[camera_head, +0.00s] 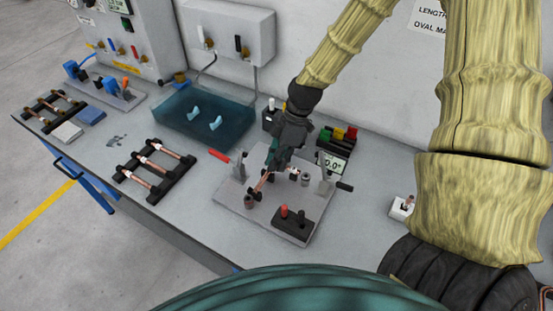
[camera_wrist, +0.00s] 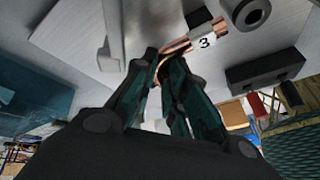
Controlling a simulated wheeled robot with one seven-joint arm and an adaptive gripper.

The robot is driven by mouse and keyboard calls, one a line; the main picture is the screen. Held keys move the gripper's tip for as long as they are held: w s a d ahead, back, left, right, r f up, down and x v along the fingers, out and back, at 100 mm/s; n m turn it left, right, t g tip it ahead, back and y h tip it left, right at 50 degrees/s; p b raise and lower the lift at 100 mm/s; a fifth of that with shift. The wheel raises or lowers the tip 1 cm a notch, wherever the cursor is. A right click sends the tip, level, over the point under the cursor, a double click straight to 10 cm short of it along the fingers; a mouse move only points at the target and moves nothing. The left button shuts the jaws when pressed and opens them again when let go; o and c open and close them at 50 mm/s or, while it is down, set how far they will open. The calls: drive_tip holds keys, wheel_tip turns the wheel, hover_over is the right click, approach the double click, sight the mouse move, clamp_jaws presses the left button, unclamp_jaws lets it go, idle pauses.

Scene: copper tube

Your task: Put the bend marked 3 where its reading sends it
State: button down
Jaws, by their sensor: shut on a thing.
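The copper bend marked 3 (camera_wrist: 176,48) is between my fingers in the wrist view, with its white "3" tag (camera_wrist: 204,42) in plain sight. My gripper (camera_head: 271,168) is shut on the bend, low over the grey fixture plate (camera_head: 230,196). The bend (camera_head: 262,183) shows small and partly hidden by my fingers in the head view. I cannot tell whether it touches the fixture's posts. A small display (camera_head: 333,164) at the plate's far right appears to show 0.0°, though its first part is hard to read.
Racks of copper tubes (camera_head: 152,170) (camera_head: 52,110) and a teal tank (camera_head: 205,118) lie left. A block with coloured pieces (camera_head: 338,138) stands behind. Bare bench lies front left.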

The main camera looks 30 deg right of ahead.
drive_tip(key=shift+f, duration=0.1)
drive_tip(key=c, duration=1.4)
unclamp_jaws()
drive_tip(key=shift+c, duration=0.2)
